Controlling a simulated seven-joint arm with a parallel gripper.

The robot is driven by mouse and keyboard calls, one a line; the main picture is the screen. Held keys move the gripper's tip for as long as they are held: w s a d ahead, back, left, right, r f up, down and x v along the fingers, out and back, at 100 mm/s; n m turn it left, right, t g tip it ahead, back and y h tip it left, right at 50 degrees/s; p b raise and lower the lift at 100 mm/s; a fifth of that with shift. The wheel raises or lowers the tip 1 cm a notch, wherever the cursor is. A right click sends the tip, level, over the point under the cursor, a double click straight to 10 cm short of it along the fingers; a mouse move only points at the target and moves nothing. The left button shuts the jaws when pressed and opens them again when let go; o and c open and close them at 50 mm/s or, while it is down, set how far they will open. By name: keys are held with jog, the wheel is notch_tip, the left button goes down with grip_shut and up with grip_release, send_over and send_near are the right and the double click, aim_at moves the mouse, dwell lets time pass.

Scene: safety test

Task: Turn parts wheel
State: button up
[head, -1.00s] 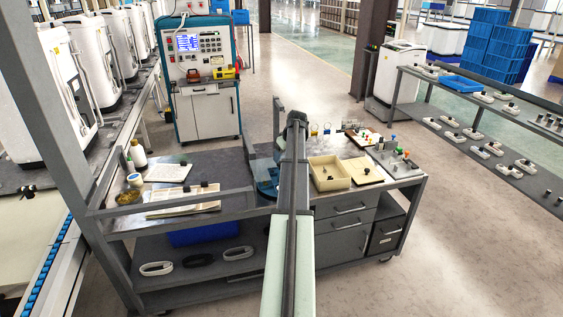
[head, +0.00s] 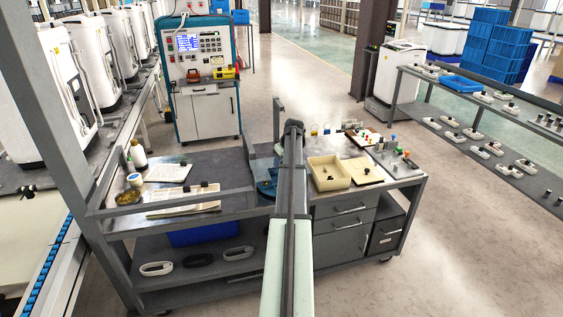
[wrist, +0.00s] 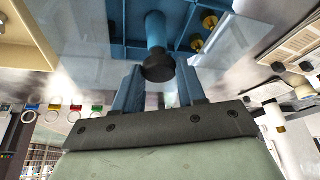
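The blue parts wheel (head: 267,188) sits on the grey bench, partly hidden behind my arm in the head view. In the wrist view its blue tray (wrist: 185,22) has ribs and brass-coloured pieces. A blue post with a dark round end (wrist: 158,68) stands out from it. My gripper (wrist: 157,75) has its two blue-grey fingers apart, one on each side of the post. A narrow gap shows on both sides of the post, so the fingers do not appear to grip it. In the head view my gripper is hidden behind the arm.
A cream bin (head: 328,172) and a pale tray (head: 365,168) stand right of the arm. A grey upright post (head: 277,118) rises behind the wheel. A rail (head: 180,203) runs along the bench front at left. Jars and papers lie at the far left.

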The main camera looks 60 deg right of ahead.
grip_shut()
jog(key=shift+a+m, duration=0.1)
jog(key=shift+m, duration=0.7)
jog(key=shift+w+m+g+h, duration=0.1)
jog(key=shift+m+g+h, duration=0.5)
jog(key=shift+m, duration=1.1)
jog(key=shift+w+a+m+g+h, duration=0.1)
jog(key=shift+m+g+h, duration=0.2)
jog(key=shift+m, duration=0.75)
jog(key=shift+m+g+h, duration=0.2)
jog(key=shift+m+g, duration=0.1)
jog(key=shift+m, duration=0.75)
jog(key=shift+w+m+g, duration=0.15)
jog(key=shift+m+g, duration=0.75)
jog(key=shift+m, duration=1.5)
jog(key=shift+m+g, duration=0.5)
jog(key=shift+m, duration=1)
jog(key=shift+m+g, duration=0.3)
jog(key=shift+m, duration=0.3)
